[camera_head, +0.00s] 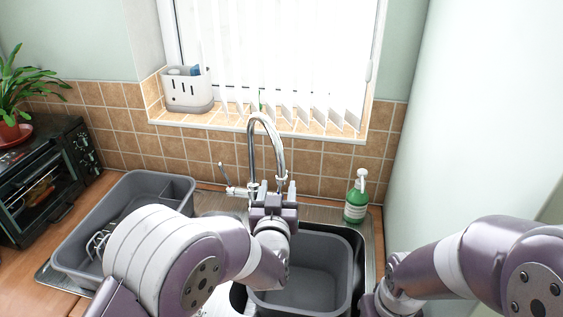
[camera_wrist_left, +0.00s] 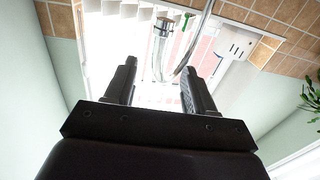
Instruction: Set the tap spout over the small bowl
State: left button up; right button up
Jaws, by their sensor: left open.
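The chrome tap has a tall arched spout (camera_head: 268,122) in front of the window. Its outlet end comes down on the right, over the back of the grey basin side. My left gripper (camera_head: 275,190) is open around the lower part of the spout in the head view, though contact cannot be told. In the left wrist view the spout (camera_wrist_left: 163,45) shows between the open fingers (camera_wrist_left: 158,85). The small bowl cannot be picked out clearly; my left arm hides much of the sink's middle. My right arm shows at the right, but its gripper is out of view.
A large grey basin (camera_head: 335,262) sits in the sink. A grey tub (camera_head: 82,222) stands on the left drainer. A green bottle (camera_head: 356,198) stands right of the tap. A white caddy (camera_head: 187,90) is on the sill. An oven (camera_head: 48,175) stands far left.

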aim_at(280, 172)
pick_arm(q)
jog(key=w+p, duration=0.1)
jog(key=w, duration=0.2)
jog(key=w+p, duration=0.1)
jog(key=w, duration=0.6)
jog(key=shift+d+p, duration=0.4)
jog(key=shift+w+d+f, duration=0.1)
jog(key=shift+w, duration=0.25)
grip_shut()
jog(key=shift+s, duration=0.1)
